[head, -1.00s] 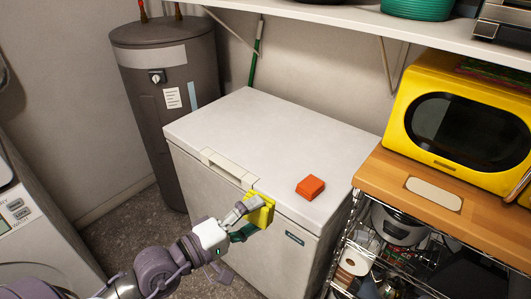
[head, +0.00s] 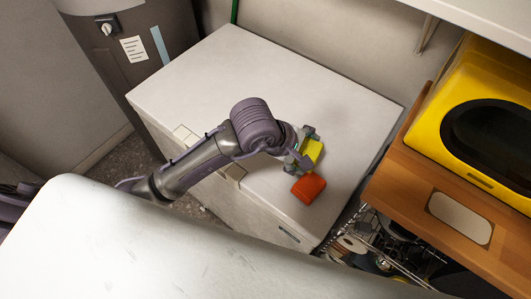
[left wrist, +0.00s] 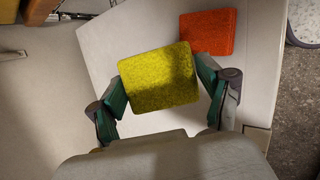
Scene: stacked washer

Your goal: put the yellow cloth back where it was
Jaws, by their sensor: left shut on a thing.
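The yellow cloth (head: 313,152), a folded square block, is held between the fingers of my left gripper (head: 303,150), over the right part of the white chest freezer's lid (head: 210,80). In the left wrist view the yellow cloth (left wrist: 160,76) sits between the two green-padded fingers of the left gripper (left wrist: 165,95). A red-orange cloth (head: 308,188) lies on the lid close by, nearer the front edge; it also shows behind the yellow one in the wrist view (left wrist: 208,30). I cannot tell whether the yellow cloth touches the lid. My right gripper is not in view.
A yellow microwave (head: 490,130) stands on a wooden-topped rack (head: 425,185) to the right. A grey water heater (head: 150,50) stands behind left. A shelf (head: 490,20) overhangs at top right. The freezer lid's back left is clear. A large white surface fills the lower left foreground.

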